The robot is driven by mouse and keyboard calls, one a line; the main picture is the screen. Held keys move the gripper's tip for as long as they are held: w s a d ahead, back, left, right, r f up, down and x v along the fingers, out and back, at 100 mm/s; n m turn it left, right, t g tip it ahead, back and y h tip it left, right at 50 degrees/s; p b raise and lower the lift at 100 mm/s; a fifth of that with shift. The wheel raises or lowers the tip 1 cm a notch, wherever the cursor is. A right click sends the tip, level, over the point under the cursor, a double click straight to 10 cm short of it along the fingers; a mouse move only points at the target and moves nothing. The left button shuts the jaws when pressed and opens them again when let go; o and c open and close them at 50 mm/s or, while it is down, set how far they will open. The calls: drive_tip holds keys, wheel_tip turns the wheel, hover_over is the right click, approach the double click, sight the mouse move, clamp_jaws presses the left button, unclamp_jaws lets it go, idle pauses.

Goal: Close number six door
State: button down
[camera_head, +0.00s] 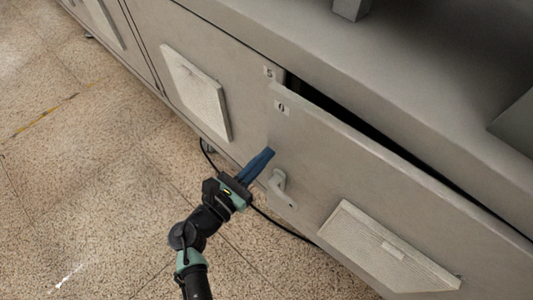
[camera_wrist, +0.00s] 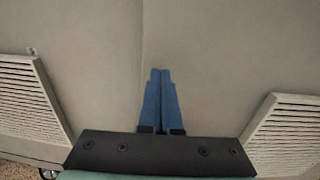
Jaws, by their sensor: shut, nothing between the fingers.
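The number six door (camera_head: 325,165) is a beige cabinet panel with a small number label (camera_head: 282,107), hard to read, near its top left corner. It stands slightly ajar, with a dark gap along its top edge. A pale handle (camera_head: 279,184) is on its left side, and a louvred vent (camera_head: 385,250) is lower right. My gripper (camera_head: 269,151) has its blue fingers shut and empty at the door's left edge, just left of the handle. In the wrist view the fingertips (camera_wrist: 160,72) lie just right of a vertical seam; contact cannot be told.
The neighbouring panel (camera_head: 217,60) labelled 5 (camera_head: 270,72) looks closed and has its own vent (camera_head: 197,92). A grey countertop ledge (camera_head: 400,60) runs above the doors. A black cable (camera_head: 285,226) lies along the cabinet base. The speckled tile floor (camera_head: 90,190) at left is open.

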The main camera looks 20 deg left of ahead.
drive_tip(key=shift+w+d, duration=0.15)
drive_tip(key=shift+w, duration=0.45)
